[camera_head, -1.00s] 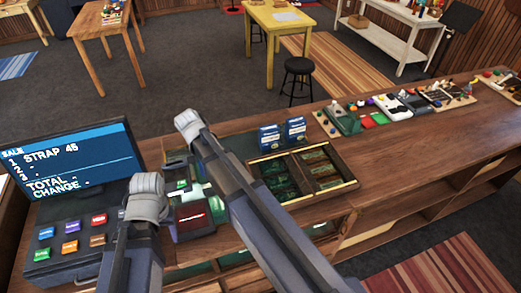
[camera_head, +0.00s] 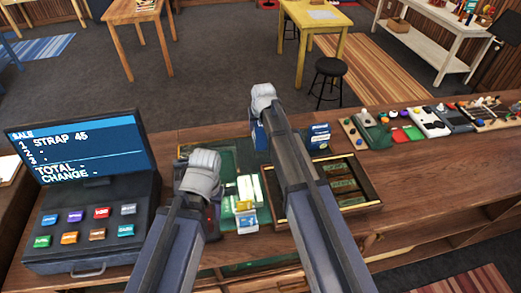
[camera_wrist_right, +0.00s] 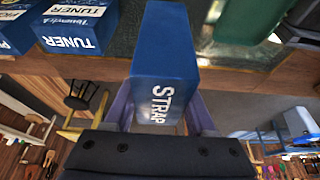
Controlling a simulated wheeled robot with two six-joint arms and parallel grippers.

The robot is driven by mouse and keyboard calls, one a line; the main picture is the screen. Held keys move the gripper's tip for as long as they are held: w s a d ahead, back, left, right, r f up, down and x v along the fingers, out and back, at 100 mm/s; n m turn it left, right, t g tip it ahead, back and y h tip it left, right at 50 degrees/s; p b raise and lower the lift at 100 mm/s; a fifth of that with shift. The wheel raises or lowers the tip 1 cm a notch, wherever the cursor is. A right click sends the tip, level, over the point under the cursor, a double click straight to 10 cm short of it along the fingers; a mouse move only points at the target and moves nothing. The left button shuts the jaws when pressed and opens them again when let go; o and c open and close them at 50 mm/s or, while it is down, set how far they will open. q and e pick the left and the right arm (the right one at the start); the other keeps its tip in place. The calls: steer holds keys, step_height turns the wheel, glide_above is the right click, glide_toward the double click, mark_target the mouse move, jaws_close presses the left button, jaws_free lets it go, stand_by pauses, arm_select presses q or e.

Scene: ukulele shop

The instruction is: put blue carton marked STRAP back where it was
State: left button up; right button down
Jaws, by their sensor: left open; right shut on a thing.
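The blue carton marked STRAP (camera_wrist_right: 165,60) is between the fingers of my right gripper (camera_wrist_right: 160,112), which is shut on it in the right wrist view. In the head view a blue piece of the carton (camera_head: 257,136) shows beside my right gripper (camera_head: 263,98), near the back edge of the counter; the rest is hidden by the arm. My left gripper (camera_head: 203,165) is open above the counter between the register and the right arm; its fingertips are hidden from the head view.
Blue TUNER cartons (camera_wrist_right: 75,25) stand close to the held carton; one also shows in the head view (camera_head: 318,135). A divided wooden tray (camera_head: 375,195) lies in front of them. A dark green mat (camera_head: 225,150), small cartons (camera_head: 246,218) and the register (camera_head: 85,225) are to the left.

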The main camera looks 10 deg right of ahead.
arm_select(q)
step_height(320, 180, down, 5)
steer(key=b, duration=0.4)
steer(key=shift+f+b, duration=0.2)
steer(key=shift+b, duration=0.1)
arm_select(e)
step_height(320, 180, down, 5)
steer(key=shift+f, duration=0.2)
arm_select(q)
steer(key=shift+f, duration=0.1)
arm_select(e)
steer(key=shift+f, duration=0.15)
arm_select(q)
step_height(320, 180, down, 3)
steer(key=b, duration=0.3)
steer(key=shift+f+b, duration=0.2)
steer(key=shift+b, duration=0.1)
arm_select(e)
step_height(320, 180, down, 3)
steer(key=shift+f, duration=0.2)
arm_select(q)
steer(key=shift+f, duration=0.2)
arm_select(e)
steer(key=shift+f, duration=0.2)
steer(key=shift+c, duration=1.1)
jaws_free()
arm_select(q)
steer(key=shift+r, duration=0.1)
arm_select(e)
steer(key=shift+r, duration=0.1)
